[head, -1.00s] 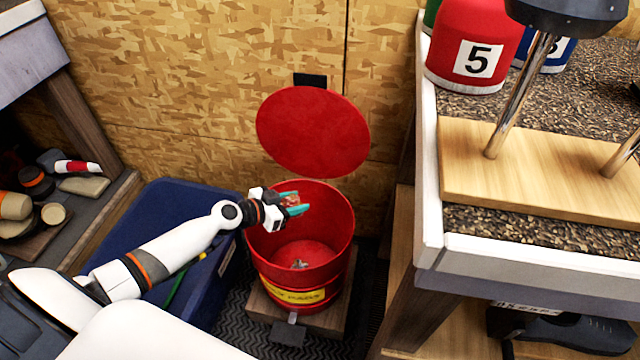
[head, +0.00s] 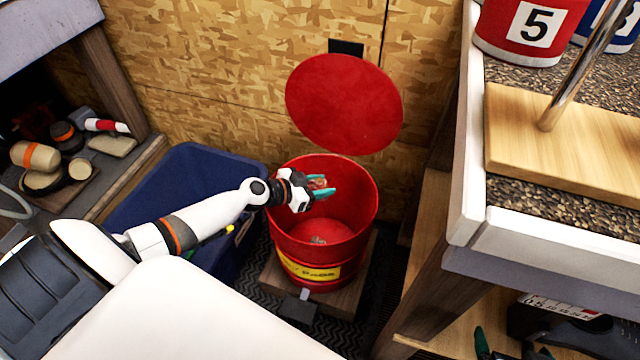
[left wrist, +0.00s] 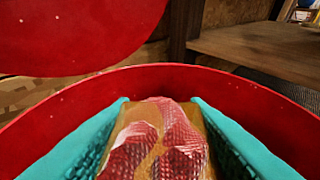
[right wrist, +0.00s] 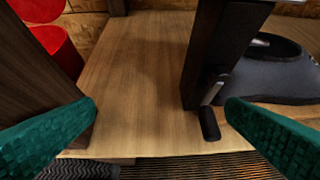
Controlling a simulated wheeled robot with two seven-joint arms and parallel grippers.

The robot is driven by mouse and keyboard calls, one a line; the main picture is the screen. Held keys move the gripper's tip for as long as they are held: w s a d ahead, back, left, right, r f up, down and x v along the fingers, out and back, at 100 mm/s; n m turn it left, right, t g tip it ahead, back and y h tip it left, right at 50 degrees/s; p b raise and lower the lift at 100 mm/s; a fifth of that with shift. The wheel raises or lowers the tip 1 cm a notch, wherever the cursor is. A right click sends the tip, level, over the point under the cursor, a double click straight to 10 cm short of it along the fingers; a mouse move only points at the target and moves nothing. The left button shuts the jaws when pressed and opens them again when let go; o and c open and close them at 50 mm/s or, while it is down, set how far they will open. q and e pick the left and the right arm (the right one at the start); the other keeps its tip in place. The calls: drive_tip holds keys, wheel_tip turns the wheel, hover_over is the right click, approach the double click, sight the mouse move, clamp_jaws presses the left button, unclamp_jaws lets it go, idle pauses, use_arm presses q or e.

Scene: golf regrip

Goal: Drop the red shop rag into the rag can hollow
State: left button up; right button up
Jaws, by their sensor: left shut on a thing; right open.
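The red rag can (head: 360,215) stands open at the centre of the head view, with its hollow facing up and its round red lid (head: 343,103) raised behind. My left gripper (head: 325,189) is over the can's mouth, near rim height. It is shut on the red shop rag (head: 318,183), which shows as a patterned red bundle (left wrist: 165,140) between the teal fingers in the left wrist view, with the can's rim around it. My right gripper (right wrist: 160,115) is open and empty over a wooden shelf. Its teal fingertips show at the head view's bottom right.
A blue bin (head: 180,185) stands left of the can. A bench (head: 480,235) with a pale edge stands to the right, with a lower wooden shelf (right wrist: 140,75) holding a dark object. A left shelf holds several small tools. A wooden wall is behind.

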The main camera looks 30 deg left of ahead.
use_arm(q)
drive_tip(key=shift+f, duration=0.45)
use_arm(e)
drive_tip(key=shift+w+a+r+t, duration=0.25)
drive_tip(key=shift+w+r+t, duration=0.25)
drive_tip(key=shift+w, duration=0.05)
drive_tip(key=shift+w+a+r+t, duration=0.2)
drive_tip(key=shift+w+r+t, duration=0.3)
use_arm(q)
drive_tip(key=o, duration=1)
drive_tip(key=shift+o, duration=0.2)
drive_tip(key=v, duration=1.2)
use_arm(e)
drive_tip(key=shift+s+d+f+g, duration=0.25)
drive_tip(key=shift+s+f+g, duration=0.25)
drive_tip(key=shift+g, duration=0.1)
use_arm(q)
drive_tip(key=shift+a+f, duration=0.1)
